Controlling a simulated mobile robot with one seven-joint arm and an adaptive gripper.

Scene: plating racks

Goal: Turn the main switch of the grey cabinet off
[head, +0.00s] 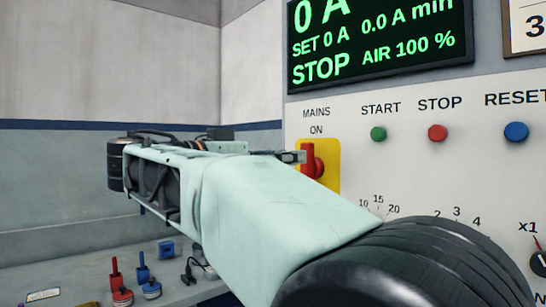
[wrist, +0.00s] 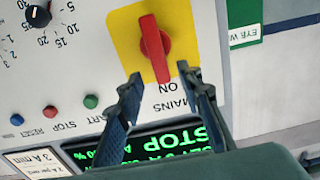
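The main switch is a red handle (head: 312,163) on a yellow plate (head: 329,155), on the grey cabinet (head: 400,160) under the words MAINS ON. In the wrist view, which is upside down, the red handle (wrist: 154,45) stands nearly upright on its yellow plate (wrist: 124,38), with one end toward the word ON. My gripper (wrist: 160,75) is open, with one finger on each side of that end of the handle. Both fingers look apart from it. In the head view, my gripper (head: 299,157) is at the handle's left, and my arm hides the area below.
The cabinet's display (head: 380,40) reads STOP and 0 A. Green start (head: 378,134), red stop (head: 437,133) and blue reset (head: 516,132) buttons are right of the switch. Red and blue items stand on a grey surface (head: 75,275) at lower left.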

